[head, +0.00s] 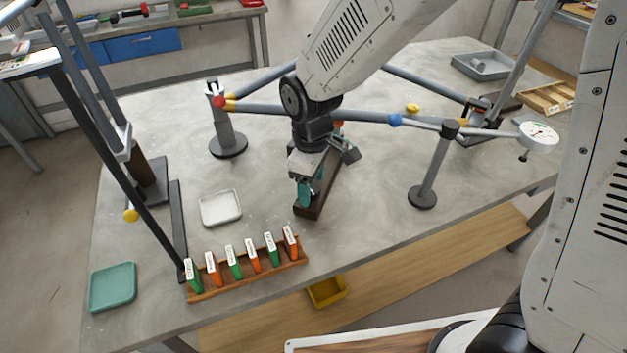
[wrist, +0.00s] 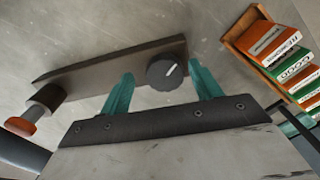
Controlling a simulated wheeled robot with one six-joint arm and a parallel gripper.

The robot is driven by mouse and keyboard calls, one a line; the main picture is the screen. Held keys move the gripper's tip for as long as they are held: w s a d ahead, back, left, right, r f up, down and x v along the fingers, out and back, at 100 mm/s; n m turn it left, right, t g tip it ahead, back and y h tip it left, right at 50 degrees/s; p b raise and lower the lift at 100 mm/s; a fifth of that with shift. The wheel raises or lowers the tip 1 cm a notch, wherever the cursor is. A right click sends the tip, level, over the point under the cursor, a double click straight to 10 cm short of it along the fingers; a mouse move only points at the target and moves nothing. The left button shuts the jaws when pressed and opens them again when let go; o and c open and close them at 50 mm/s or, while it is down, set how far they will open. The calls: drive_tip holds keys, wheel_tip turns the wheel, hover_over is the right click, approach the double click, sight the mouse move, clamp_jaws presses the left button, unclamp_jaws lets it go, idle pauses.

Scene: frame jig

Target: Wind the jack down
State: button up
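The jack (head: 327,195) is a long dark bar lying on the grey table under my gripper. My gripper (head: 311,192) points down over the knob end. Contact cannot be told. The arm hides part of the jack.
Grey frame bars with coloured balls run behind and beside my arm. A post (head: 426,180) and a white dial gauge (head: 539,136) stand at right. A rack (head: 250,273) of green and orange tags, a white tray (head: 221,208) and a green tray (head: 112,288) are at front left.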

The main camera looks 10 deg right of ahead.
drive_tip(key=shift+a+r, duration=0.1)
drive_tip(key=shift+a, duration=0.1)
wheel_tip(320, 180, up, 8)
drive_tip(key=shift+f, duration=0.2)
idle(0.6)
drive_tip(key=s+d+r+m, duration=0.5)
drive_tip(key=s+d+m, duration=0.1)
drive_tip(key=s+d, duration=0.4)
drive_tip(key=s+d+r+m+t, duration=0.1)
drive_tip(key=s+d+r+m, duration=0.4)
drive_tip(key=s+d, duration=0.5)
drive_tip(key=shift+d+r+m, duration=0.15)
drive_tip(key=shift+d+m, duration=0.55)
drive_tip(key=shift+d, duration=0.15)
drive_tip(key=shift+c, duration=0.3)
